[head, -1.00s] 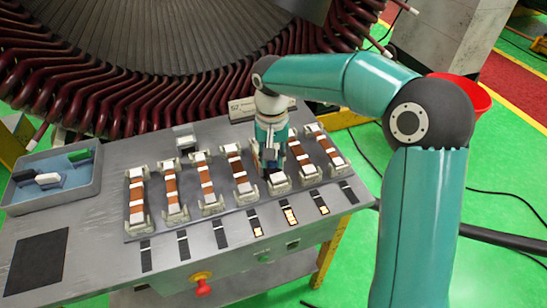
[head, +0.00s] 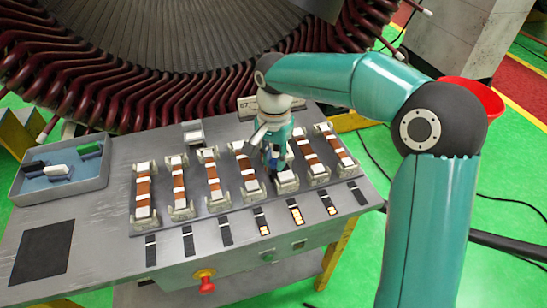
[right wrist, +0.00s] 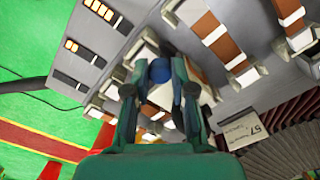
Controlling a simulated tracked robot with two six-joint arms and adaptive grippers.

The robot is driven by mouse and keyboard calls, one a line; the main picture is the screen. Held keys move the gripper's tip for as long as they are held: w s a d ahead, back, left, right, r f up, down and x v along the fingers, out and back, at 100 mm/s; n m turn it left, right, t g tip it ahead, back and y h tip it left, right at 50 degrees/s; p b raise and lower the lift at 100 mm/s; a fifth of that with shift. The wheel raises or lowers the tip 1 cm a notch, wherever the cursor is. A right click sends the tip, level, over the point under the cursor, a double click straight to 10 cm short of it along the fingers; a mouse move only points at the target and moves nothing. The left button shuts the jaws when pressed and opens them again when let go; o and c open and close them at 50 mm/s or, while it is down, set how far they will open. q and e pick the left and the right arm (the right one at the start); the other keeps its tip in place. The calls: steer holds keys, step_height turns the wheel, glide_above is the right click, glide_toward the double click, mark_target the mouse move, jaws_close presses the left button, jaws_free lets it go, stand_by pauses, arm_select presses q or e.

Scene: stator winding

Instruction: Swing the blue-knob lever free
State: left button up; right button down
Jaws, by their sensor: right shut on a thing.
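My right gripper (head: 277,169) is down over one of the copper-coil stations on the bench, right of the row's middle. In the right wrist view its two fingers (right wrist: 160,85) are closed around a round blue knob (right wrist: 160,70), one finger on each side. The lever below the knob is mostly hidden by the fingers and the station. A small patch of blue also shows at the fingertips in the head view. My left gripper is not in view.
Several similar stations (head: 212,182) stand in a row on the grey bench (head: 110,240), close on both sides of the gripper. A tray (head: 95,180) with small blocks is at left. A red button (head: 207,284) is on the front. Large stator coils (head: 100,95) rise behind.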

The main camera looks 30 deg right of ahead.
steer(key=c, duration=1)
jaws_free()
steer(key=shift+o, duration=0.2)
steer(key=shift+r, duration=0.1)
step_height(320, 180, up, 12)
